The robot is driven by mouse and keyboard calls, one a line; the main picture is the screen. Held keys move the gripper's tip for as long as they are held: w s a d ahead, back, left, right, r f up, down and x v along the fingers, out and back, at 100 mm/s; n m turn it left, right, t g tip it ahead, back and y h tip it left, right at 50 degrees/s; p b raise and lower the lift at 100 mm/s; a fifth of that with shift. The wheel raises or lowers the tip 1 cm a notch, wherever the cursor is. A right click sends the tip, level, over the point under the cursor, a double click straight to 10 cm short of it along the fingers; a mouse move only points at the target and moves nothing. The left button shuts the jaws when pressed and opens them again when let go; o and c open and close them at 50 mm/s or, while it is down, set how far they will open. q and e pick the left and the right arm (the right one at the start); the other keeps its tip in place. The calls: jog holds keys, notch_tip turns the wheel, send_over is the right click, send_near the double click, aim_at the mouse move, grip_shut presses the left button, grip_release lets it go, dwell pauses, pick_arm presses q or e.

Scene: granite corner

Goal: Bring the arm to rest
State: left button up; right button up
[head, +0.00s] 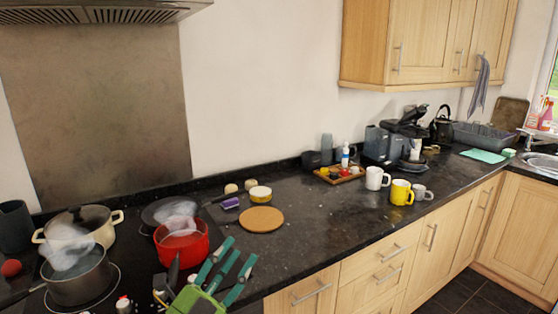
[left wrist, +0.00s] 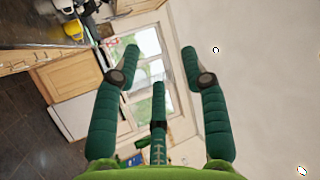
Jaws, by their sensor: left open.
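My left gripper (head: 236,262) has dark green fingers on a bright green body. It is in the lower middle of the head view, in front of the counter edge and right of the hob. In the left wrist view its fingers (left wrist: 160,62) are spread wide with nothing between them. Behind them are a window and a pale wall. My right gripper is in neither view.
A red pot (head: 182,246) and a grey pot (head: 78,276) steam on the hob, near a cream pot (head: 97,222). A round board (head: 261,219), a wooden tray (head: 340,176) and a yellow mug (head: 401,192) stand farther along. The middle counter (head: 310,222) is clear.

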pick_arm(q)
jog(key=s+a+f+n+g+y, duration=0.3)
jog(key=a+f+n+y, duration=0.3)
jog(key=f+n, duration=0.3)
jog(key=s+a+f+n+g+y, duration=0.3)
jog(key=a+f+n+y, duration=0.3)
jog(key=f, duration=0.5)
jog(key=s+f+n+g, duration=0.2)
jog(key=s+f+g, duration=0.35)
jog(key=s, duration=0.45)
jog(key=s+f+n+g, duration=0.1)
jog(key=s+f+g, duration=0.5)
jog(key=s, duration=0.5)
notch_tip(320, 180, down, 24)
jog(key=s, duration=0.2)
jog(key=s+a+f, duration=0.2)
jog(key=s+f, duration=1.2)
jog(key=s, duration=0.1)
jog(key=shift+g, duration=0.45)
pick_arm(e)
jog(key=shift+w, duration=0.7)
pick_arm(q)
jog(key=shift+s, duration=0.1)
